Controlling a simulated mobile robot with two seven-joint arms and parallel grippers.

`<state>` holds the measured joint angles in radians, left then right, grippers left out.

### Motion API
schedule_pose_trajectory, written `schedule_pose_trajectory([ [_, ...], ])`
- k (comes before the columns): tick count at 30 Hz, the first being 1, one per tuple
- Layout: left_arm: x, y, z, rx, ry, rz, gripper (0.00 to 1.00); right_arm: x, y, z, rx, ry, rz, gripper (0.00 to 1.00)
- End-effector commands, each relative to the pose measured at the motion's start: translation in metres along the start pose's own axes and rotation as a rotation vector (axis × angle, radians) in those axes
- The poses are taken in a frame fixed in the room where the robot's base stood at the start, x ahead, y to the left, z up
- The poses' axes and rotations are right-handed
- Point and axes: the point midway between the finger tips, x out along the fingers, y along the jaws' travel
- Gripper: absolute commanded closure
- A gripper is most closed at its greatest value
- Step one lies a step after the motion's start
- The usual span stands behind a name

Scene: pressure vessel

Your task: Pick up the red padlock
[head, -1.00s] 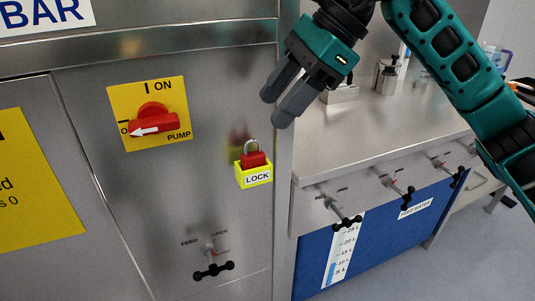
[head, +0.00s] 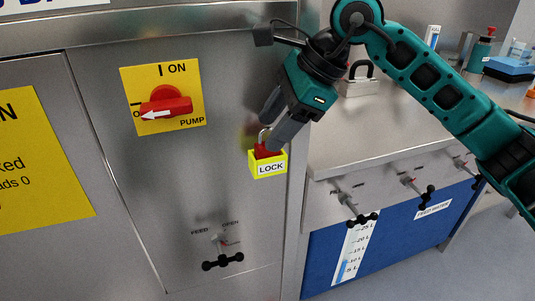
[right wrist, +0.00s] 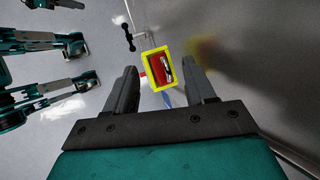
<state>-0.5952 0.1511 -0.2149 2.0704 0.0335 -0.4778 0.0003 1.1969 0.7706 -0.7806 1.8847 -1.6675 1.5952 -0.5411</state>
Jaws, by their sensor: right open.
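The red padlock (head: 266,152) with its metal shackle sits in a yellow holder (head: 271,168) marked LOCK on the steel cabinet front. In the right wrist view the padlock (right wrist: 161,69) shows inside the yellow frame of the holder, ahead of and between the fingertips. My right gripper (head: 269,133) is open and just above the padlock; one finger covers part of it in the head view. The gripper also shows in the right wrist view (right wrist: 162,84), with nothing between its fingers. My left gripper is not in the head view.
A red pump switch (head: 166,104) on a yellow plate is left of the holder. A black-handled feed valve (head: 222,261) is below. A steel counter (head: 370,135) with several valves (head: 361,219) along its front stands at right.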

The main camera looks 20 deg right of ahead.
Motion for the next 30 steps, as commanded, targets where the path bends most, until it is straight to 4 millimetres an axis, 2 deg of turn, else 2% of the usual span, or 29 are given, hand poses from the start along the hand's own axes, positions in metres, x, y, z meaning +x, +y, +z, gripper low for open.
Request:
schedule_pose_trajectory([
  [1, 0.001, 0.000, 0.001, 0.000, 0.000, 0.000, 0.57, 0.009, 0.001, 0.000, 0.000, -0.001, 0.004, 0.46],
  [4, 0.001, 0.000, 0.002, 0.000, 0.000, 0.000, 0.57, 0.020, 0.000, 0.000, 0.000, 0.000, 0.001, 0.46],
  [13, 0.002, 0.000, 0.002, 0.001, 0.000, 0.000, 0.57, 0.024, 0.000, 0.000, 0.000, -0.001, 0.000, 0.46],
  [30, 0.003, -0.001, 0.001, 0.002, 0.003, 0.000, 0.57, 0.023, 0.000, 0.000, 0.000, 0.000, -0.001, 1.00],
])
